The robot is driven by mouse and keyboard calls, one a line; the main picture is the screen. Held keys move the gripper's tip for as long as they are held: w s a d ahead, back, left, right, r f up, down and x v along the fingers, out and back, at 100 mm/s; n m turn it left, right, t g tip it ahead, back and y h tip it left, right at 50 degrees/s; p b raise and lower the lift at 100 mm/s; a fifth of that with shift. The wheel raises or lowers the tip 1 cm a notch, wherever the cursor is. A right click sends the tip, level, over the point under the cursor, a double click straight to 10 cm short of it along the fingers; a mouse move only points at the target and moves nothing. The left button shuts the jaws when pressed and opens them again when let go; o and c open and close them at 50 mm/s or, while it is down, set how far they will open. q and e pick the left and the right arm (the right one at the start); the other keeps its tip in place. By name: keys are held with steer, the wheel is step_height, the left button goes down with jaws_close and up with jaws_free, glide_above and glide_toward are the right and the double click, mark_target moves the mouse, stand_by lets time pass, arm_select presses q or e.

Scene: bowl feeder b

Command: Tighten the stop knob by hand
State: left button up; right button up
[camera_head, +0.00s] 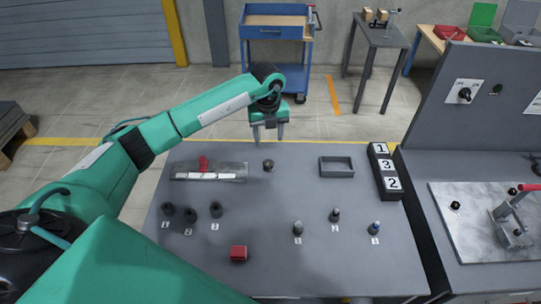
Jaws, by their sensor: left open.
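My left gripper (268,136) is open with its fingers pointing down over the back edge of the grey table (270,215). Nothing shows between its fingers. I cannot tell which part is the stop knob. A small dark knob-like piece (268,165) stands on the table just below and in front of the gripper, apart from it. A red part (203,163) stands on a metal plate fixture (180,171) with white blocks, left of the gripper. On the right bench, a black round knob (456,205) sits on a metal plate. My right gripper is not in view.
Dark cylinders (190,215) and smaller pegs (335,215) stand at numbered marks. A red block (239,253), a grey tray (337,166) and numbered blocks (383,165) are also on the table. A red-handled clamp (512,213) and a panel dial (465,94) are at right.

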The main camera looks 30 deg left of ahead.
arm_select(q)
steer(key=p, duration=0.2)
glide_above(268, 163)
step_height(268, 163, down, 5)
steer(key=shift+f, duration=0.2)
step_height(268, 163, down, 4)
steer(key=shift+w+f+p, duration=0.15)
steer(key=shift+f+p, duration=0.1)
steer(key=shift+p, duration=0.45)
steer(key=shift+f, duration=0.9)
steer(key=shift+c, duration=0.2)
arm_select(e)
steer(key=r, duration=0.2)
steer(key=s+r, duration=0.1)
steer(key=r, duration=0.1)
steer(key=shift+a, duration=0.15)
arm_select(q)
steer(key=c, duration=0.9)
steer(key=shift+c, duration=0.2)
